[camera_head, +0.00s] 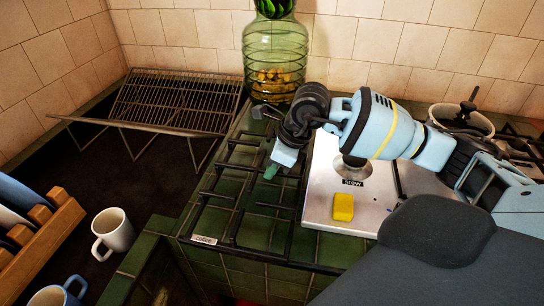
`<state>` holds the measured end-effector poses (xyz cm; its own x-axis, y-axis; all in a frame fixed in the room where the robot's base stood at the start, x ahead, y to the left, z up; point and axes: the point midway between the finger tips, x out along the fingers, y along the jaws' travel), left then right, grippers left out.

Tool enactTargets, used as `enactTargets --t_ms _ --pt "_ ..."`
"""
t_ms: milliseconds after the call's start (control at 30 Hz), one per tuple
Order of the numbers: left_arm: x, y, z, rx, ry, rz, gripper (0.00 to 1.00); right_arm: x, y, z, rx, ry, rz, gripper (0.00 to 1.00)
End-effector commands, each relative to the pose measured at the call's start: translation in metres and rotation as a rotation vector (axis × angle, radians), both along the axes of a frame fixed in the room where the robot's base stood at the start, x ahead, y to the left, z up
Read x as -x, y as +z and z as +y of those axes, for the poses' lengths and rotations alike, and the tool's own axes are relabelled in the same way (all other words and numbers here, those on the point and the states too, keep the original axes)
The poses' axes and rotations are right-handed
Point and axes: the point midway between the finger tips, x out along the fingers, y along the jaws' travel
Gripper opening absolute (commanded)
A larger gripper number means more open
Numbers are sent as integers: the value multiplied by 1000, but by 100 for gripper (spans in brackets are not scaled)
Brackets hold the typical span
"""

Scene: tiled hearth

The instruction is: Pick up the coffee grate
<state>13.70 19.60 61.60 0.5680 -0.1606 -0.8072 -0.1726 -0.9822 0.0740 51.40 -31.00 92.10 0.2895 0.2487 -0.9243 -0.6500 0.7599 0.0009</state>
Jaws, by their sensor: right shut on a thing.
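A black metal grate (237,208) lies over the green tiled hearth, left of a steel plate. A small white label (204,240) is at its front left corner, with lettering too small to read surely. My right arm reaches in from the right over the steel plate. My right gripper (272,170) points down at the right-middle part of the grate, shut on one of its bars. The fingertips and the exact contact are small and partly hidden by the wrist. The grate looks level; I cannot tell whether it is clear of the tiles. My left gripper is out of view.
A green glass jar (275,50) stands just behind the grate. A wire rack (175,100) is at back left. The steel plate (320,208) bears a yellow block (343,207). A white mug (113,234), blue mug (58,293) and wooden plate rack (45,245) are left. A pot (460,118) is right.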

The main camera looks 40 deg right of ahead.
Motion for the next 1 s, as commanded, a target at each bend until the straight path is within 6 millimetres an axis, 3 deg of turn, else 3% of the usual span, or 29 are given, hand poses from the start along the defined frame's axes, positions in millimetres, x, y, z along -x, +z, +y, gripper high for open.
enactTargets --t_ms 200,500,1000 --pt "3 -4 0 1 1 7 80 33 6 26 -2 4 -9 0" --pt "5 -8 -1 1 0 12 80 63 9 49 -2 1 -8 0" --pt "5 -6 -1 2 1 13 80 67 13 53 -1 2 -9 0"
